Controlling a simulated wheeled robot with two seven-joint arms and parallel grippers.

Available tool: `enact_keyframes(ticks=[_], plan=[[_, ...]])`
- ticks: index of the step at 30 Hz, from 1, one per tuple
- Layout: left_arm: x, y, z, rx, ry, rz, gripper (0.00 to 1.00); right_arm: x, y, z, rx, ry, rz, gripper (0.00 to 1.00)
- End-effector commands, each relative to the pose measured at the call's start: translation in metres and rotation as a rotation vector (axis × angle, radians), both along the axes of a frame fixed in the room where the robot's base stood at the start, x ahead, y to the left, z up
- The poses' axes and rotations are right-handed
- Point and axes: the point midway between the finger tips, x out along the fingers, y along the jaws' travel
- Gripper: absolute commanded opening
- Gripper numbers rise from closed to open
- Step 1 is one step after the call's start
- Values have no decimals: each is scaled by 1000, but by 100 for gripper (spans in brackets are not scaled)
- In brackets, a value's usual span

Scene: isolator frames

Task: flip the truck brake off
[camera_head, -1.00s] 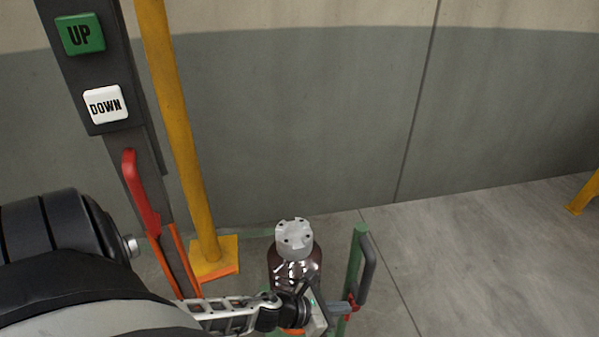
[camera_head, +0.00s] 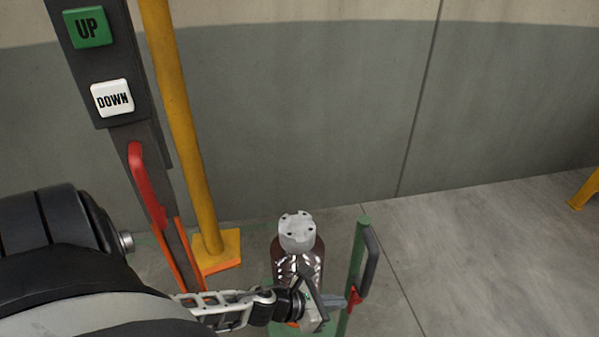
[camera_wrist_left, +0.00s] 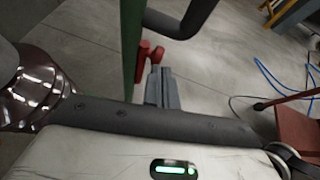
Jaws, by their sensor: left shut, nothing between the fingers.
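The green truck post (camera_head: 357,258) with its dark grey handle (camera_head: 371,262) stands right of centre in the head view. A small red brake lever (camera_head: 354,297) sits low on the post. My left gripper (camera_head: 346,301) is shut and empty, its fingertips right at the red lever. In the left wrist view the closed fingers (camera_wrist_left: 158,76) point at the red lever (camera_wrist_left: 150,52) beside the green post (camera_wrist_left: 132,50). I cannot tell whether they touch. My right gripper is in neither view.
A dark bottle with a grey cap (camera_head: 297,233) stands left of the post, close to my left wrist. A dark column with UP (camera_head: 87,27) and DOWN (camera_head: 112,98) buttons, a red handle (camera_head: 147,183) and a yellow pole (camera_head: 178,120) stand left.

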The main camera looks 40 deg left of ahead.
Motion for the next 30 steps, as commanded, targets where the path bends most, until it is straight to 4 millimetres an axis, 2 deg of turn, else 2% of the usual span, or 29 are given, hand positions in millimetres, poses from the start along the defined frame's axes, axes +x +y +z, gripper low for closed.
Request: enact_keyframes(ticks=[1, 4, 9, 15, 20, 30], plan=[[-7, 2, 1, 2, 3, -7, 0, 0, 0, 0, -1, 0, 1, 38], [-20, 7, 24, 5, 1, -15, 0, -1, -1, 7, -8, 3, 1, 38], [-41, 15, 53, 3, 4, -13, 0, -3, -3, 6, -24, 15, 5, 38], [-56, 22, 75, 2, 4, -11, 0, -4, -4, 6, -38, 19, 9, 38], [-60, 24, 82, 2, 2, -10, 0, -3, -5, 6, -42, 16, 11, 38], [-60, 24, 82, 2, 2, -10, 0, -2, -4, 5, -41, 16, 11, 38]])
